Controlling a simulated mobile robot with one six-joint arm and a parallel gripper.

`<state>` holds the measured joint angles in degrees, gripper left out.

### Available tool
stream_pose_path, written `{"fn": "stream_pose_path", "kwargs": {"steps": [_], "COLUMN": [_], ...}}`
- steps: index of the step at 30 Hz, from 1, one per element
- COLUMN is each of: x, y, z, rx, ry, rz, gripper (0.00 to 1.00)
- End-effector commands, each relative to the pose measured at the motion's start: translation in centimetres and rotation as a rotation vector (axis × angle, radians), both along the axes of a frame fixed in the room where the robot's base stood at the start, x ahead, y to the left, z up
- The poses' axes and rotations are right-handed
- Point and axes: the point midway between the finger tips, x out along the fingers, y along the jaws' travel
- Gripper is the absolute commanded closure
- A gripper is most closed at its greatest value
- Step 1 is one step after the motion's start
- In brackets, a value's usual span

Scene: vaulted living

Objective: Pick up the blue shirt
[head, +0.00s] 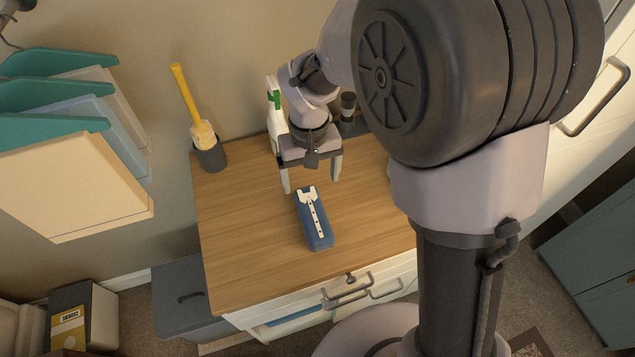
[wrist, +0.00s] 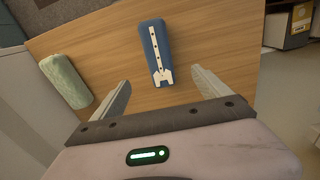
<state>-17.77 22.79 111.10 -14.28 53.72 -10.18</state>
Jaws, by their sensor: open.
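The blue shirt (head: 318,228) is a folded or rolled blue bundle with a white collar and a white buttoned strip along its top. It lies on the wooden top of the cabinet (head: 250,245). In the wrist view the shirt (wrist: 149,43) lies just beyond the fingertips, with its white collar end nearest me. My gripper (head: 312,186) is open and empty above the wooden top, behind the shirt's collar end. In the wrist view its two fingers (wrist: 161,82) are spread wide, with the collar between and ahead of them. I see no contact with the shirt.
A pale green roll (wrist: 66,81) lies left of the shirt in the wrist view. A white spray bottle (head: 276,120) and a grey holder with a yellow-handled brush (head: 208,152) stand at the back. The wood around the shirt is clear.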

Motion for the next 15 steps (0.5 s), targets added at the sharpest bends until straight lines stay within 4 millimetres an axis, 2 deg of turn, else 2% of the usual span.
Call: {"fn": "stream_pose_path", "kwargs": {"steps": [1, 3, 7, 10, 15], "x": [-0.1, -0.1, -0.1, -0.1, -0.1], "y": [-0.1, -0.1, -0.1, -0.1, -0.1], "z": [-1.9, -4.2, -8.0, -10.0, -11.4], "rx": [-0.001, -0.001, 0.000, -0.001, 0.001], "ry": [0.006, 0.006, 0.005, 0.003, 0.002], "rz": [0.000, -0.001, -0.001, -0.002, -0.003], "gripper": [0.13, 0.13, 0.13, 0.13, 0.13]}}
